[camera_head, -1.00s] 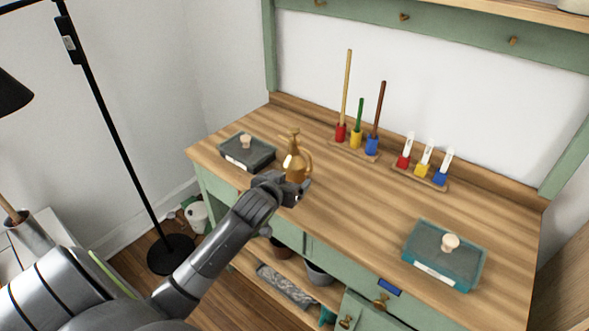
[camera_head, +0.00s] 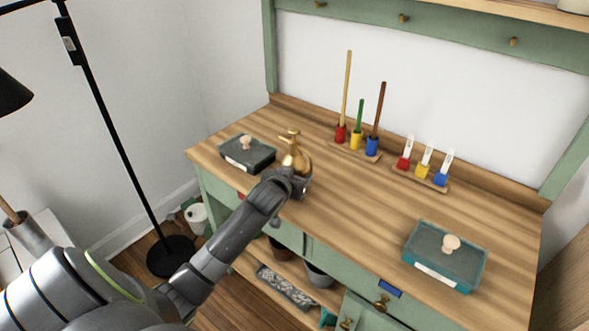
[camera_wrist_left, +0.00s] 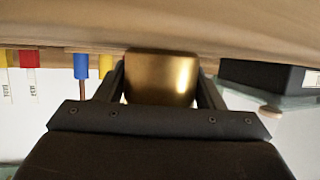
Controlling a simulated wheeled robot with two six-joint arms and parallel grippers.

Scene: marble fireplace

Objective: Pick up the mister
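The brass mister (camera_head: 294,158) stands on the wooden worktop, left of the middle in the head view. Its lower body is hidden behind my left gripper (camera_head: 297,180). In the left wrist view the mister's golden body (camera_wrist_left: 161,78) sits between the two dark fingers of my left gripper (camera_wrist_left: 161,92), one finger close along each side. I cannot tell whether the fingers press on it. My right gripper is not in view.
A dark lidded box (camera_head: 247,153) stands left of the mister, and a teal lidded box (camera_head: 444,256) at the right front. Coloured tool holders (camera_head: 356,148) and labelled markers (camera_head: 422,172) stand along the back. The middle of the worktop (camera_head: 370,210) is clear.

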